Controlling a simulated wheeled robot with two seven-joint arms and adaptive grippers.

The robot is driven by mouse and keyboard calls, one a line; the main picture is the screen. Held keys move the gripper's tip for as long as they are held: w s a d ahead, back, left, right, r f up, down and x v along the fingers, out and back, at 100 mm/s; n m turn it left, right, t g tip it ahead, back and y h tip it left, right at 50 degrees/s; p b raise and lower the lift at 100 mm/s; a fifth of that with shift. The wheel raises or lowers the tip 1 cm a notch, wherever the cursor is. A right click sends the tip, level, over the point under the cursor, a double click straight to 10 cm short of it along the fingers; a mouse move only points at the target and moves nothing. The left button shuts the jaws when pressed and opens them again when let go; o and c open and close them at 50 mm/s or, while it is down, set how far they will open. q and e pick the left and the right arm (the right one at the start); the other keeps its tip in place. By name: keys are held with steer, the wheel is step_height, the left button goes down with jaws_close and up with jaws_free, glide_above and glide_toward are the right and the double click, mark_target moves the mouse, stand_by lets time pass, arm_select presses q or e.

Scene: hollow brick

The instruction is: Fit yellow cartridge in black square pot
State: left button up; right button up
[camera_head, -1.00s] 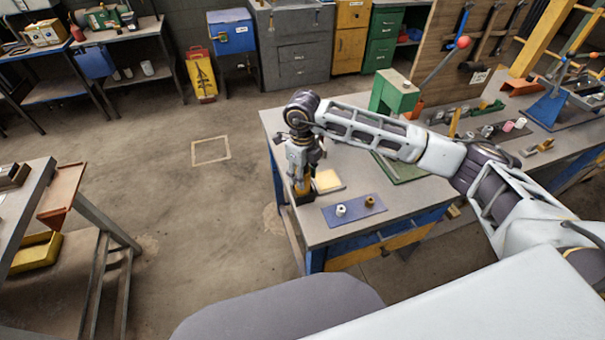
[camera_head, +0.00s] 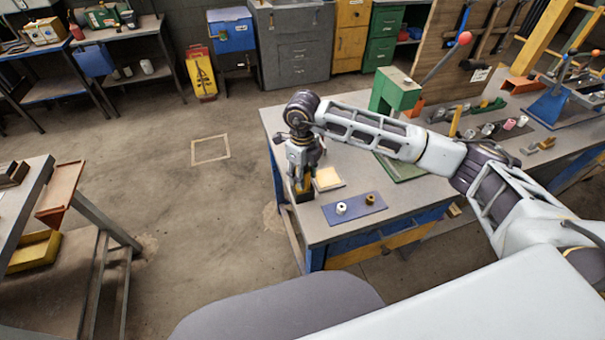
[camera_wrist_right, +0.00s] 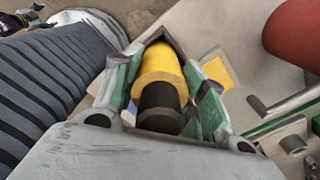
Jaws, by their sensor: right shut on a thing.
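My right gripper (camera_head: 302,180) points down at the near left corner of the grey workbench (camera_head: 345,235). It is shut on the yellow cartridge (camera_wrist_right: 158,66), which has a black round end (camera_wrist_right: 161,100) toward the wrist camera. The cartridge stands roughly upright between the green-lined fingers. The black square pot (camera_head: 304,198) is directly below the fingers; its dark corner also shows behind the cartridge in the wrist view. The cartridge's lower end is hidden, so I cannot tell how deep it sits. My left gripper is not in view.
A yellow-topped pad (camera_head: 328,180) lies just right of the gripper. A blue mat (camera_head: 355,209) with a white and a brass piece lies in front. A green press (camera_head: 398,92) with a red-knobbed lever stands farther back. The bench's left edge is close to the pot.

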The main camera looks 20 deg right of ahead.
steer(key=shift+f+b, duration=0.3)
steer(key=shift+f, duration=0.1)
stand_by(0.5)
steer(key=o, duration=1.3)
steer(key=shift+o, duration=0.2)
steer(key=shift+r, duration=6)
